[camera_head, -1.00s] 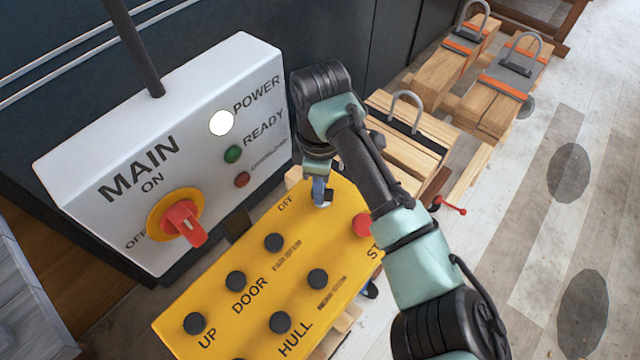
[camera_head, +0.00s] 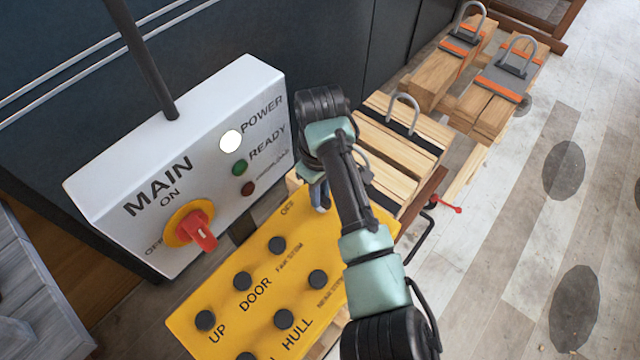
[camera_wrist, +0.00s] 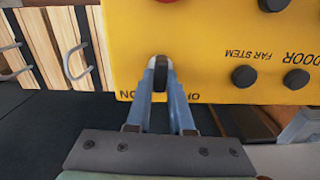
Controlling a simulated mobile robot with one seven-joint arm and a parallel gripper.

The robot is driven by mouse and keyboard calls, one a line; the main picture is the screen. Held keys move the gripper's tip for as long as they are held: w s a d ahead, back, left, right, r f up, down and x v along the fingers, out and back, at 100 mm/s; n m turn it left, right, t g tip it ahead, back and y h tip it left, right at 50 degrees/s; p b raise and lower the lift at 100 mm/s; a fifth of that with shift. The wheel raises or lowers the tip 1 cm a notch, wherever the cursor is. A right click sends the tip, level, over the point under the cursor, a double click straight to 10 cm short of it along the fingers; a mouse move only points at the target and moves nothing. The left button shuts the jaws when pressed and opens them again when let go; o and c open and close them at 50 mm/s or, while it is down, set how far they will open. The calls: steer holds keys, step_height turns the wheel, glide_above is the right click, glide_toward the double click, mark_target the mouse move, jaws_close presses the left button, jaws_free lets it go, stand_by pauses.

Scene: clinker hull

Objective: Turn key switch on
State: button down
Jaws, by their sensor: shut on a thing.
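The key switch (camera_wrist: 151,79) sits near the edge of the yellow panel (camera_wrist: 215,30). Its black key stands upright in the wrist view, with a pale collar showing beside it. A label reading ON upside down is left of the fingers, and a partly hidden OFF label is right of them. My gripper (camera_wrist: 162,90) is shut on the key. In the head view my gripper (camera_head: 320,200) is at the panel's far edge, and the key is hidden by it.
The grey MAIN box (camera_head: 110,190) with a red rotary handle (camera_head: 200,232), a lit white lamp (camera_head: 230,140) and a green lamp (camera_head: 239,168) stands left of my gripper. Black buttons (camera_head: 278,245) cover the panel. Wooden blocks (camera_head: 400,150) lie behind; open floor is at right.

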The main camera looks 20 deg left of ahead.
steer(key=m+p, duration=0.3)
steer(key=m, duration=0.2)
steer(key=shift+w+r, duration=0.1)
steer(key=shift+m, duration=0.3)
stand_by(0.4)
steer(key=c, duration=0.8)
jaws_free()
step_height(320, 180, up, 13)
steer(key=p, duration=0.2)
